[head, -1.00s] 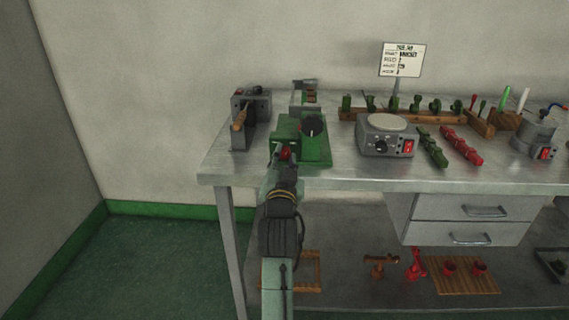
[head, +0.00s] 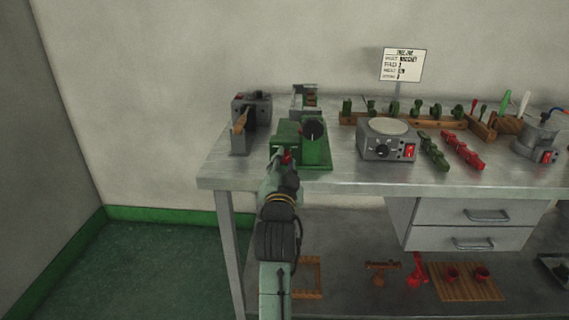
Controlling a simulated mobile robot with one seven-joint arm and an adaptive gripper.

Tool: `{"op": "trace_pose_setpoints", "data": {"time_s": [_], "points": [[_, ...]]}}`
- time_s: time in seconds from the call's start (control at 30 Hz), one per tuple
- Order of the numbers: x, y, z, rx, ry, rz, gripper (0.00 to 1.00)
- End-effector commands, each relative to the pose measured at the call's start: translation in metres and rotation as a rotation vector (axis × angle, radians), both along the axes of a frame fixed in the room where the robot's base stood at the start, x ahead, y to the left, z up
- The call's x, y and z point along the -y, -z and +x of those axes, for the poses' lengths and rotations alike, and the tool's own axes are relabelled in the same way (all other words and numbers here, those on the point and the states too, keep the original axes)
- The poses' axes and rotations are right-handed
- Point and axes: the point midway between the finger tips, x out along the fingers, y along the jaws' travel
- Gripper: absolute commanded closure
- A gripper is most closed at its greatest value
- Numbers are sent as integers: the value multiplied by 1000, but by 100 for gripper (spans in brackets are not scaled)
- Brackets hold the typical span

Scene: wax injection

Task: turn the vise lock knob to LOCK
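A green vise (head: 317,154) stands at the left part of the metal bench. A round black knob (head: 313,129) with a pale mark sits on its upper front; I cannot read which setting it is at. My arm reaches up from the bottom of the head view, and my gripper (head: 285,158) is at the vise's front left, below and left of the black knob. A small red part shows at the gripper's end, partly hidden. The fingers are too small and covered to tell whether they are open or shut, or whether they touch the vise.
A grey machine with a wooden handle (head: 240,124) stands left of the vise. A grey hot-plate box (head: 389,139) with a dial and red switch stands to the right. Green and red pieces lie beyond it. A sign (head: 402,65) stands behind. Bench front (head: 350,180) is clear.

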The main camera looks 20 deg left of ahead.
Motion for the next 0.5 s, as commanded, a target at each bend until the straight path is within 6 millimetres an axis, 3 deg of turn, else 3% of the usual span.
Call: {"op": "trace_pose_setpoints", "data": {"time_s": [0.37,0.5], "points": [[0,0,0,1,1,-1,68],[3,1,-10,2,0,-2,68]]}}
